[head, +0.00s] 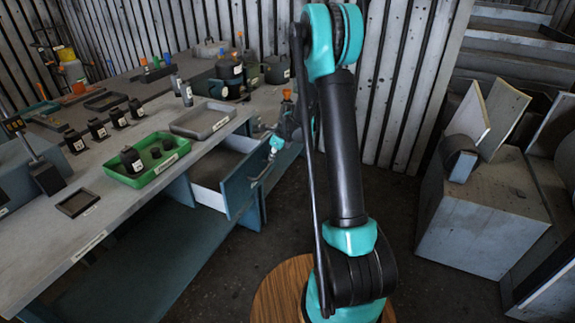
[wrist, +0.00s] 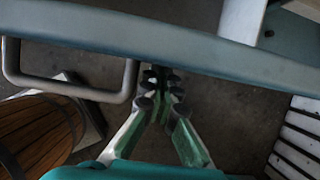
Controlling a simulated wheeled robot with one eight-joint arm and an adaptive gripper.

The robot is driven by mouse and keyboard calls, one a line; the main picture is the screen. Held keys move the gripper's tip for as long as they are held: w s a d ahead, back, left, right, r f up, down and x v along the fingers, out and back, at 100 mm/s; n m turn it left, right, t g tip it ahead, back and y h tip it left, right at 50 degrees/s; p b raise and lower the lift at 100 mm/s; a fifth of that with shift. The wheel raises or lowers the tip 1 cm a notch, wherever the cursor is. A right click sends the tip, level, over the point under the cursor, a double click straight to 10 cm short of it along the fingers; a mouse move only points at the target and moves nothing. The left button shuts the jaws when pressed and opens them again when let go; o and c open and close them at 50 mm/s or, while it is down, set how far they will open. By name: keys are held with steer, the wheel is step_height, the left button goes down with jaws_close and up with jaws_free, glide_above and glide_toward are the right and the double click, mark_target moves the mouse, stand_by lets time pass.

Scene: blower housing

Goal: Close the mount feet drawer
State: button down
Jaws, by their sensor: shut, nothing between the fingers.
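The drawer (head: 212,184) under the workbench stands open, with a pale inside and a blue-grey front panel (head: 243,186). Its label cannot be read. A grey bar handle (head: 264,172) is on the panel's outer face. In the wrist view the panel's edge (wrist: 170,38) runs across the top, and the handle (wrist: 70,88) is at the left. My gripper (head: 273,147) is at the outer side of the panel, near its far end. In the wrist view its fingers (wrist: 161,80) are together and empty, to the right of the handle. Whether they touch the panel cannot be told.
The workbench (head: 110,195) carries a green tray (head: 150,162) with dark parts, a grey tray (head: 203,120), and several bottles and small blocks. Grey boxes (head: 482,205) stand at the right.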

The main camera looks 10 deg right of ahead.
steer(key=w+a, duration=0.2)
steer(key=a, duration=0.1)
steer(key=w+a, duration=0.2)
steer(key=a, duration=0.1)
steer(key=w+a, duration=0.2)
steer(key=shift+w+a, duration=0.2)
steer(key=shift+a, duration=0.2)
